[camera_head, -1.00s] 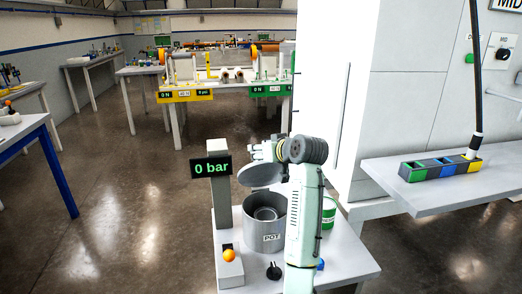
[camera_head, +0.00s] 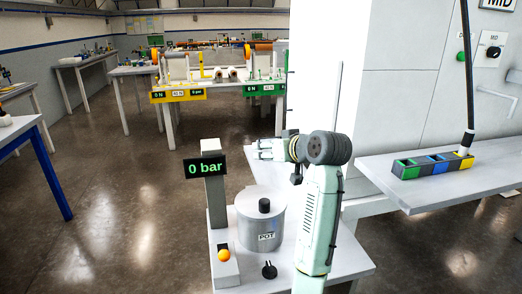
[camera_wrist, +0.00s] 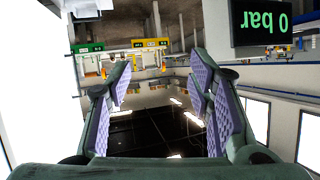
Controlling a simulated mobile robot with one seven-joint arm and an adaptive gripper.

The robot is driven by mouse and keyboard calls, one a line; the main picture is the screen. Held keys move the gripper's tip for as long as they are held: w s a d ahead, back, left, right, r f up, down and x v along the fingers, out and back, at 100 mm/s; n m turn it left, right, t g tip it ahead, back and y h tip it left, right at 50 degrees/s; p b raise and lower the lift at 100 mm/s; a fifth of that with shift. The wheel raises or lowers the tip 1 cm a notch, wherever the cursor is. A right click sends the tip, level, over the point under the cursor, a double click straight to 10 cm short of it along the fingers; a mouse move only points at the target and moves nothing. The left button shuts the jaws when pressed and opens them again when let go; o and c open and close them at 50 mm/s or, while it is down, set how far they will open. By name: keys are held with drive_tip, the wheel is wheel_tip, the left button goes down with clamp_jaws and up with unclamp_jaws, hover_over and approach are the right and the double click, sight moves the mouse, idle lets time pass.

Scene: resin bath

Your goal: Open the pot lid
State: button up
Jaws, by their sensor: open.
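The grey pot (camera_head: 262,237), labelled POT, stands upright on a small light table. Its flat grey lid (camera_head: 250,200) sits on the pot's top, with a black knob (camera_head: 264,205) in the middle, and the inside is hidden. My gripper (camera_head: 260,149) is above the lid, clear of it, and points left. In the wrist view my gripper (camera_wrist: 160,85) has its two fingers apart with nothing between them. The pot and lid do not show in the wrist view.
A post with a "0 bar" display (camera_head: 205,168) stands left of the pot, with an orange button (camera_head: 223,255) at its foot. A black dial (camera_head: 269,270) is in front of the pot. A side table with a coloured block (camera_head: 433,165) is at the right.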

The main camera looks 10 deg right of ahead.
drive_tip(key=shift+v, duration=1.55)
